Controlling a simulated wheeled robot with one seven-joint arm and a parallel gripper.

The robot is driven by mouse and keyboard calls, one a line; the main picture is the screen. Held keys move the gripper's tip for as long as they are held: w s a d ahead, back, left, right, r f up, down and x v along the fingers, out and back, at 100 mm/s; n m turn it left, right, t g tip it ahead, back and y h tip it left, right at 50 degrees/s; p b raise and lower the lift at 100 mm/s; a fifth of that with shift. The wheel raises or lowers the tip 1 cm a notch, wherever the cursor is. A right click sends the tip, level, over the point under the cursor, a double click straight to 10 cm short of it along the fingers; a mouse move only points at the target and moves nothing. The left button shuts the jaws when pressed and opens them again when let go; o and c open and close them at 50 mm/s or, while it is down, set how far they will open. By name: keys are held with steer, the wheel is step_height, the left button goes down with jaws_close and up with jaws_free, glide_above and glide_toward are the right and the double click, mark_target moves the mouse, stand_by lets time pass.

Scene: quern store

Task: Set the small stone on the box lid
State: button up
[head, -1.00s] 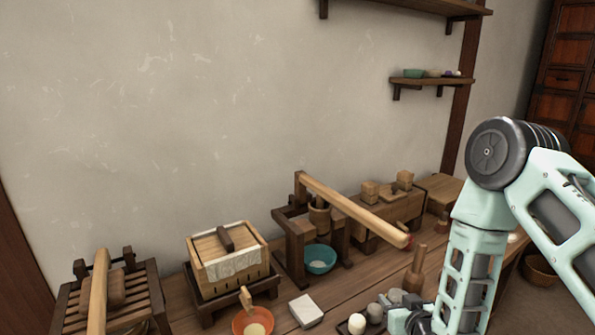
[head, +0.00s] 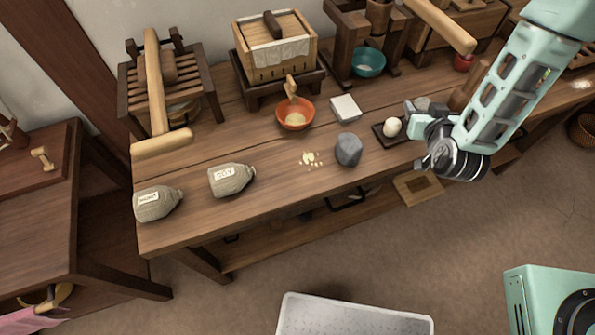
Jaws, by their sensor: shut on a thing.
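My gripper (head: 423,107) is at the right of the workbench, beside a small dark tray (head: 380,138). Its fingers look shut on a small grey stone (head: 422,102), though the hand partly hides the contact. A pale round stone (head: 392,127) sits in the tray. A larger dark grey stone (head: 348,149) stands on the bench left of the tray. The wooden box (head: 275,62) stands on a dark stand at the back of the bench. Its plank lid (head: 255,34) has a dark handle (head: 272,23) across the top.
An orange bowl (head: 295,120), a white block (head: 345,108) and yellowish crumbs (head: 311,158) lie between box and tray. A teal bowl (head: 368,62) sits under a wooden lever press. Two labelled sacks (head: 232,179) lie at the left front. Bare bench shows at front centre.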

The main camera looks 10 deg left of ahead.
steer(key=s+a+y, duration=0.1)
steer(key=s+a, duration=0.1)
steer(key=a, duration=0.3)
steer(key=s+a+n+y, duration=0.1)
steer(key=s+a, duration=0.1)
steer(key=a, duration=0.4)
steer(key=s+a+n, duration=0.1)
steer(key=s+a, duration=0.1)
steer(key=a, duration=0.4)
steer(key=shift+s+a+r+g+y, duration=0.1)
steer(key=shift+a+r+g+y, duration=0.2)
steer(key=shift+r+y, duration=0.1)
steer(key=n+g+y, duration=0.1)
steer(key=n+y, duration=0.1)
glide_above(282, 178)
steer(key=shift+s+a+r, duration=0.1)
steer(key=shift+r, duration=0.25)
steer(key=shift+f+p, duration=0.3)
steer(key=shift+f, duration=4.5)
steer(key=shift+f, duration=0.2)
steer(key=o, duration=1.2)
